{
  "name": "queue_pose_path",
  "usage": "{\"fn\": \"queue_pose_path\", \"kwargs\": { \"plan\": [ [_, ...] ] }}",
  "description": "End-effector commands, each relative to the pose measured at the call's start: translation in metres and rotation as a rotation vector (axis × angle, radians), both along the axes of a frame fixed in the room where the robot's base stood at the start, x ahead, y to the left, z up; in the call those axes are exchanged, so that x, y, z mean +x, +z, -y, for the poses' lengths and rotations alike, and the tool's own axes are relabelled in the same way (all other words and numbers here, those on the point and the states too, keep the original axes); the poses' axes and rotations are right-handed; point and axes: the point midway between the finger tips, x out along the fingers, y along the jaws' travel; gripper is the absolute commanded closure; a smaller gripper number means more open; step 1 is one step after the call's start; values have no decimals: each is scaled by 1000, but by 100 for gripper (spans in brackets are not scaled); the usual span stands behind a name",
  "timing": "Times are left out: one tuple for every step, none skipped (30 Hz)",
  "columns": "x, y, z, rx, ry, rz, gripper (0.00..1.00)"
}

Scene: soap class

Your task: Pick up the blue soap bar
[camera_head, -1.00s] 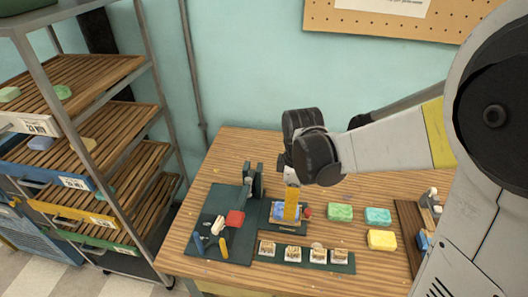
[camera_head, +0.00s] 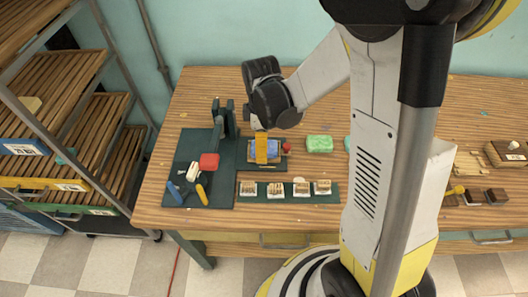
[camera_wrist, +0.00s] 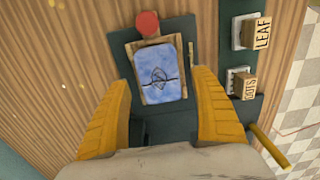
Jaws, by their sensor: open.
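The blue soap bar (camera_wrist: 158,72) lies in a shallow wooden holder (camera_wrist: 141,91) on a dark green mat. Its top has a dark stamped mark, seen in the wrist view. In the head view the blue soap bar (camera_head: 274,148) is partly hidden by my gripper (camera_head: 261,160). In the wrist view my gripper (camera_wrist: 166,92) is open, with its two yellow fingers apart below and to either side of the soap. I see no contact between the fingers and the soap.
A red knob (camera_wrist: 147,24) stands beside the holder. Several stamp blocks (camera_head: 275,189) line a green strip in front. A press, a red block (camera_head: 209,161) and tools sit left. A green soap bar (camera_head: 319,144) lies right on open table. Shelving stands at far left.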

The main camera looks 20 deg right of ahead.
Motion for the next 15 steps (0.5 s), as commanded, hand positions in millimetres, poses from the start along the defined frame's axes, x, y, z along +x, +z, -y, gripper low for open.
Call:
{"fn": "queue_pose_path", "kwargs": {
  "plan": [
    [0, -9, 0, 0, 0, 0, 25],
    [0, -11, 0, 0, 0, 0, 25],
    [0, -12, 0, 0, 0, 0, 25],
    [0, -12, 0, 0, 0, 0, 25],
    [0, -11, 0, 0, 0, 0, 25],
    [0, -10, 0, 0, 0, 0, 25],
    [0, -10, 0, 0, -1, 0, 25],
    [0, -10, 0, 0, -1, 0, 25],
    [0, -10, 0, 0, -1, 0, 30],
    [0, -10, 0, 0, -1, 0, 40],
    [0, -10, 0, 0, -1, 0, 49],
    [0, -10, 0, 0, -1, 0, 61],
    [0, -10, 0, 0, -1, 0, 70],
    [0, -10, 0, 0, -1, 0, 79],
    [0, -10, 0, 0, -1, 0, 85]
  ]
}}
